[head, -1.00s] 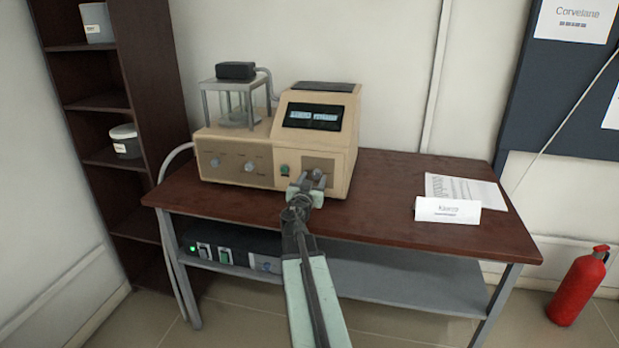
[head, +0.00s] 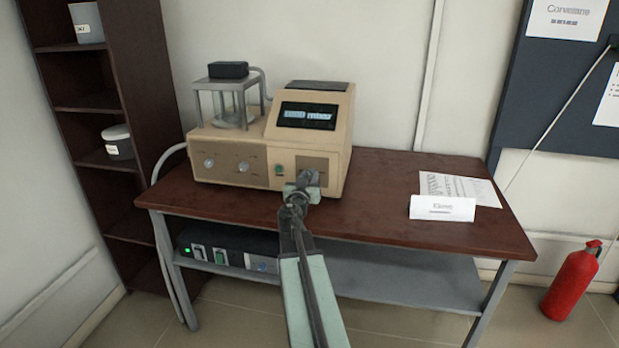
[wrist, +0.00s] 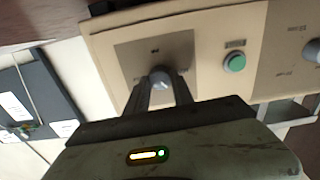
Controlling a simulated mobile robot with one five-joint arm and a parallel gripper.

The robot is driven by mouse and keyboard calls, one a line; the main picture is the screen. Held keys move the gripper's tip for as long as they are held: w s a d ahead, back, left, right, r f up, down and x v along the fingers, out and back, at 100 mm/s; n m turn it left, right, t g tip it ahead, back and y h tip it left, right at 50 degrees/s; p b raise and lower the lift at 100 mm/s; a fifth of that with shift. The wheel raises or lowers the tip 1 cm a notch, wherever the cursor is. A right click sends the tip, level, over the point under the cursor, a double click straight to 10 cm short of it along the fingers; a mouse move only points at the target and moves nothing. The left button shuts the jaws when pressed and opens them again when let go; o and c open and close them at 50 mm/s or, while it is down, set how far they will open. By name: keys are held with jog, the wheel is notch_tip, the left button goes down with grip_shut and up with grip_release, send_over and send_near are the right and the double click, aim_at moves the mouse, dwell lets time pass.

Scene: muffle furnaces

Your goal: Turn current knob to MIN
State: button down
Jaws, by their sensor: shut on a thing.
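The beige instrument (head: 345,160) stands on the table, with a lit display (head: 307,115) and a front panel. My gripper (head: 303,182) is at the right end of that panel. In the wrist view my gripper's fingers (wrist: 160,92) are shut on a small grey knob (wrist: 160,77) set in a darker panel patch. The small labels around this knob are too blurred to read, so I cannot tell its name or setting. A green button (wrist: 235,62) sits beside it, and another knob (wrist: 313,50) shows at the right edge of the wrist view.
Two more knobs (head: 243,166) are on the panel's left part. A glass-sided frame (head: 215,85) stands on the instrument. A black power unit (head: 225,250) sits on the lower shelf.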

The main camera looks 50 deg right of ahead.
jog(key=n, duration=0.5)
jog(key=shift+w+a, duration=0.1)
jog(key=shift+a, duration=0.05)
jog(key=n, duration=0.5)
jog(key=shift+n, duration=0.3)
dwell(0.3)
jog(key=c, duration=1.1)
grip_release()
jog(key=shift+a, duration=0.1)
